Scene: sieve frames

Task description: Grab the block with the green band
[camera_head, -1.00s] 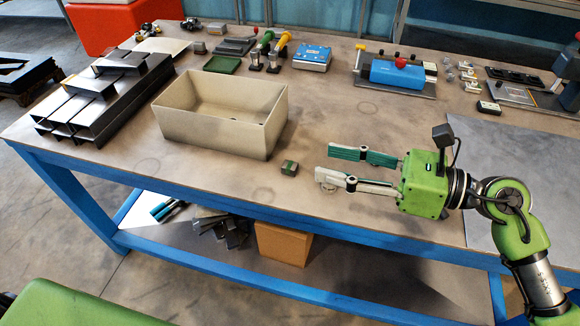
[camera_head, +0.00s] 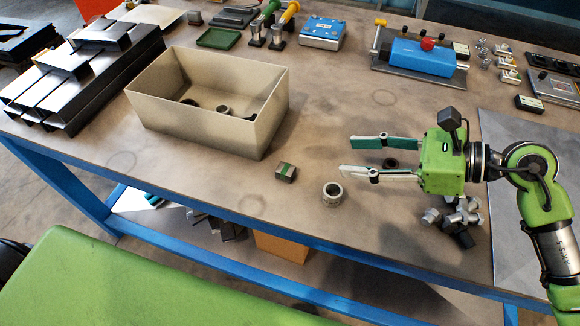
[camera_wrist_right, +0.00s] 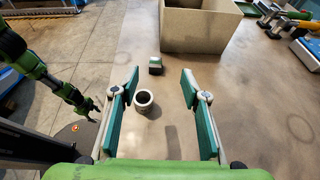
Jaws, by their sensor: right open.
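The block with the green band (camera_head: 286,172) is small and dark and sits on the table in front of the beige bin's right corner. In the right wrist view the block (camera_wrist_right: 156,65) lies beyond my fingertips, between their lines. My right gripper (camera_head: 347,157) is open and empty, to the right of the block and apart from it. Its two teal-padded fingers (camera_wrist_right: 160,78) point toward the block. In the right wrist view, a green arm of mine, likely the left, shows at the left with its small gripper (camera_wrist_right: 98,112); its finger opening is unclear.
A metal ring (camera_head: 332,193) stands between the block and my right gripper, near the lower finger. The beige bin (camera_head: 190,128) holds a few dark rings. Several metal fittings (camera_head: 455,216) lie below the right gripper. The table's blue front edge (camera_head: 330,250) is close.

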